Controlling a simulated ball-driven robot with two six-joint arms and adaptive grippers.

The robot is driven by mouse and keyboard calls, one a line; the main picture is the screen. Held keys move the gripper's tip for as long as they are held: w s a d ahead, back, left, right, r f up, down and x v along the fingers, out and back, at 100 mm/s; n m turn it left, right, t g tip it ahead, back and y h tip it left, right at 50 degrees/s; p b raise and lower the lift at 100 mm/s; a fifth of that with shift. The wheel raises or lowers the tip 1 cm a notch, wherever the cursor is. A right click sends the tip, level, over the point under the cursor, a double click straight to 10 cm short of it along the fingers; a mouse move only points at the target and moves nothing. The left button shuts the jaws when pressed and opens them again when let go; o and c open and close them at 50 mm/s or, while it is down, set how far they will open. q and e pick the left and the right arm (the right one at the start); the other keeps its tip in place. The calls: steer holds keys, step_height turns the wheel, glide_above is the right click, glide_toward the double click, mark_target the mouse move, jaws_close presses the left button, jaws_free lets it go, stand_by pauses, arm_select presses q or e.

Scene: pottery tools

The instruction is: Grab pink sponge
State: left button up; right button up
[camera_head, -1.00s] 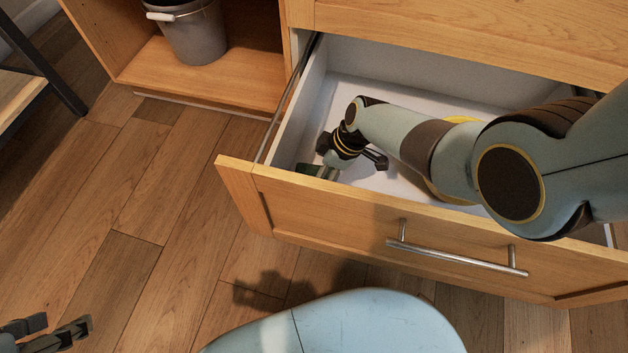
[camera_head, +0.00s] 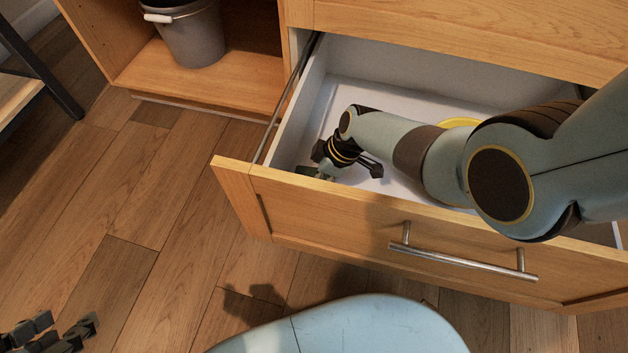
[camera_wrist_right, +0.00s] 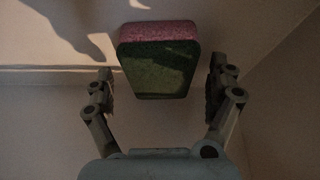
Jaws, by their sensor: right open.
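The sponge (camera_wrist_right: 158,65) has a pink layer and a dark green layer. In the right wrist view it lies between the two spread fingers of my right gripper (camera_wrist_right: 160,88), with a gap on each side. In the head view, a green bit of it (camera_head: 307,171) shows at the left inside corner of the open drawer; my right gripper (camera_head: 348,168) reaches down there and hides the rest. My left gripper (camera_head: 65,327) is at the bottom left above the floor, empty, its fingers apart.
The open drawer (camera_head: 395,215) has a wooden front with a metal handle (camera_head: 465,258) and white inner walls. A yellow round thing (camera_head: 460,122) lies in it, partly behind my right arm. A grey bucket (camera_head: 190,35) stands on the shelf at left. Floor at left is clear.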

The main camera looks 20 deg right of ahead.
steer(key=shift+f, duration=0.2)
steer(key=shift+c, duration=0.4)
steer(key=c, duration=0.7)
steer(key=shift+c, duration=0.2)
